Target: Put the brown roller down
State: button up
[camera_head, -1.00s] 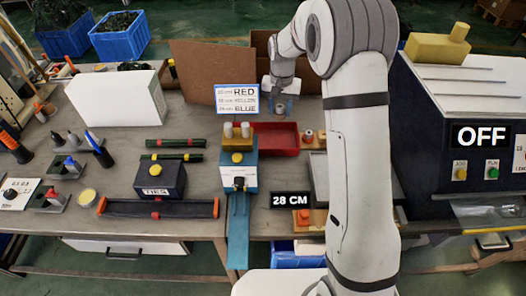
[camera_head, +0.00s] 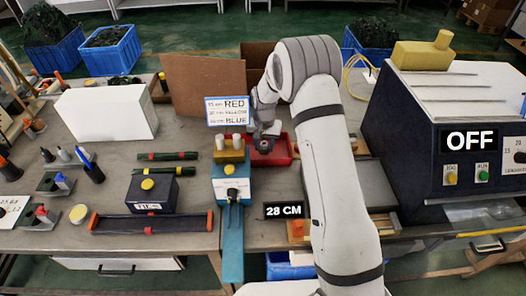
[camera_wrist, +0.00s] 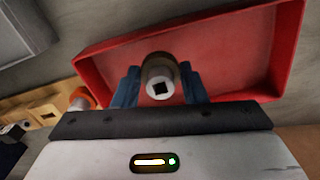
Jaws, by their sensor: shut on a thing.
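My gripper (camera_head: 265,132) is over the red tray (camera_head: 284,152), behind the blue and yellow machine. It is shut on the brown roller (camera_head: 264,147), which hangs between the fingertips low at the tray. In the wrist view, the roller (camera_wrist: 160,78) shows its pale round end with a dark square hole, between two blue fingers (camera_wrist: 158,90). The red tray (camera_wrist: 225,60) spreads behind and below it, with no other part visible in it. Whether the roller touches the tray floor cannot be told.
The blue and yellow machine (camera_head: 232,185) with two pale pegs stands left of the tray. A colour sign (camera_head: 227,111) and a cardboard box (camera_head: 203,88) stand behind. In the wrist view, an orange-rimmed part (camera_wrist: 82,99) sits beside the tray. My arm hides the bench to the right.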

aim_at(264, 152)
jog(key=shift+f, duration=1.9)
jog(key=shift+f, duration=0.2)
jog(key=o, duration=1)
jog(key=shift+r, duration=0.1)
